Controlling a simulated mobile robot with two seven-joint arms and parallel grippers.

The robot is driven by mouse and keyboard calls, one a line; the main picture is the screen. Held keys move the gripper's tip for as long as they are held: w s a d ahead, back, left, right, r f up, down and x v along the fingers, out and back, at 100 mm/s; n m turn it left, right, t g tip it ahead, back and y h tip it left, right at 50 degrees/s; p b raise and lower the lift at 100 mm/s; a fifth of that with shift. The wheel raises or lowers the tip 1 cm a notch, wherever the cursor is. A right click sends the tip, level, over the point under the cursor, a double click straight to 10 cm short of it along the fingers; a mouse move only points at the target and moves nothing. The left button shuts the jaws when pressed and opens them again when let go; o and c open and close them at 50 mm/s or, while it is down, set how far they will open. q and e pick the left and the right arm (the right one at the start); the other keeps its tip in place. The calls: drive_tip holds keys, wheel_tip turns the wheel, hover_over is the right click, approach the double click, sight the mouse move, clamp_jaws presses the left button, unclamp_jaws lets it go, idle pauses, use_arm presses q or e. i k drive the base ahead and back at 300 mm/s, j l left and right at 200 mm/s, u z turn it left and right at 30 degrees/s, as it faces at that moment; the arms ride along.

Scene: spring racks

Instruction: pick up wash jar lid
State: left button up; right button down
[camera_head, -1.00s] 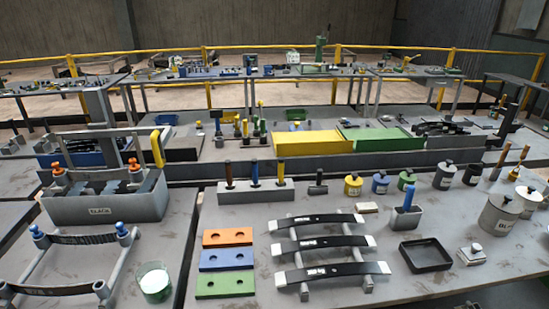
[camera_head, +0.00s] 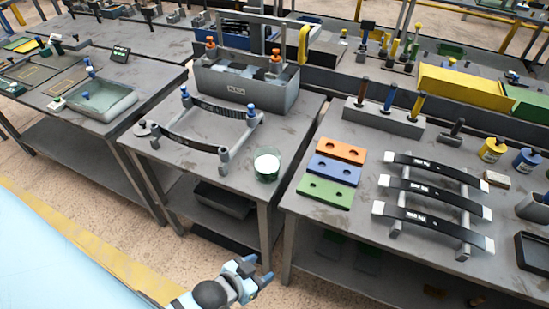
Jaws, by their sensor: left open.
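The wash jar (camera_head: 267,166), a glass with whitish contents, stands open near the front right corner of the middle table. A small grey disc (camera_head: 142,129) lies flat at that table's left edge, beside the spring rack; it looks like the jar lid, but it is too small to be sure. My left gripper (camera_head: 256,271) is open and empty at the bottom of the view, in front of the table and well apart from jar and disc. My right gripper is out of view.
The spring rack (camera_head: 222,156) with blue knobs stands between disc and jar. A grey bin (camera_head: 228,96) stands behind it. The right table holds coloured blocks (camera_head: 333,171) and a rack of leaf springs (camera_head: 433,190). The left table holds a shallow basin (camera_head: 103,104). Floor shows between the left and middle tables.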

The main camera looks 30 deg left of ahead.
sight(142, 129)
drive_tip(key=u, duration=1.95)
drive_tip(key=i+j+z, duration=0.1)
drive_tip(key=z, duration=0.3)
drive_tip(key=i+j+z, duration=0.1)
drive_tip(key=z, duration=0.3)
drive_tip(key=j+z, duration=0.2)
drive_tip(key=z, duration=0.15)
drive_tip(key=i+j+z, duration=0.2)
drive_tip(key=j, duration=0.3)
drive_tip(key=j+z, duration=0.2)
drive_tip(key=j, duration=0.3)
